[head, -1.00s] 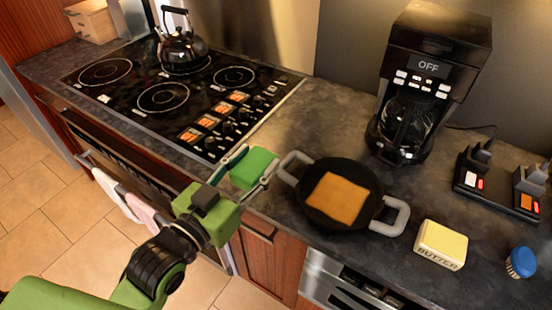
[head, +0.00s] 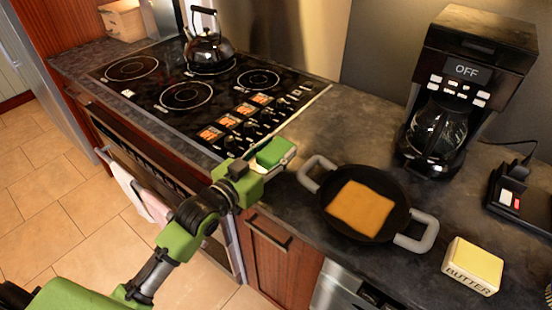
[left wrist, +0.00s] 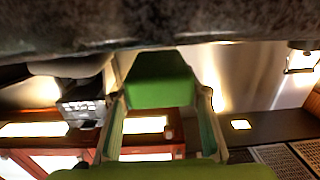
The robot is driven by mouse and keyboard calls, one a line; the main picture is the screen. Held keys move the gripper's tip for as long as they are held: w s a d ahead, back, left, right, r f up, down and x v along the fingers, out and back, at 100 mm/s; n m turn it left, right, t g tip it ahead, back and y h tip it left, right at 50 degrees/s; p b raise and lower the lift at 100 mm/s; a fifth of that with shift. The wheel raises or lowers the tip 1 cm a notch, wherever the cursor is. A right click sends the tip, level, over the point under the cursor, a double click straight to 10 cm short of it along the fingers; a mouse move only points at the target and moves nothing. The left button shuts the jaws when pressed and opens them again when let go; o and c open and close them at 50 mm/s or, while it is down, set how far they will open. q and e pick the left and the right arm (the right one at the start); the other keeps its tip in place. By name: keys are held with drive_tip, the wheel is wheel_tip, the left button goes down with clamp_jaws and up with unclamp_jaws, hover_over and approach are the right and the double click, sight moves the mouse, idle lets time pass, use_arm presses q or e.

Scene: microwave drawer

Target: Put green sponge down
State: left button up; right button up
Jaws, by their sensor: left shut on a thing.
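The green sponge (head: 275,152) is a small block with a paler side, at the counter's front part between the stovetop and the black pan. My left gripper (head: 265,164) is shut on it. In the left wrist view the sponge (left wrist: 160,80) sits between the two fingertips of my left gripper (left wrist: 160,100). The sponge's far end meets the grey stone surface in that view, but I cannot tell whether it touches the counter (head: 305,135). My right gripper is not in view.
The black pan (head: 335,222) with grey handles holds an orange-brown square slice. The stovetop (head: 215,95) with a kettle (head: 208,48) is to the left. A coffee maker (head: 470,80) and butter (head: 472,266) stand right. Counter behind the sponge is clear.

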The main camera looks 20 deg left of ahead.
sight(276, 158)
use_arm(q)
drive_tip(key=f, duration=0.3)
drive_tip(key=shift+w+f, duration=0.15)
drive_tip(key=shift+w, duration=0.05)
drive_tip(key=shift+f, duration=0.15)
drive_tip(key=shift+f, duration=0.15)
drive_tip(key=o, duration=0.8)
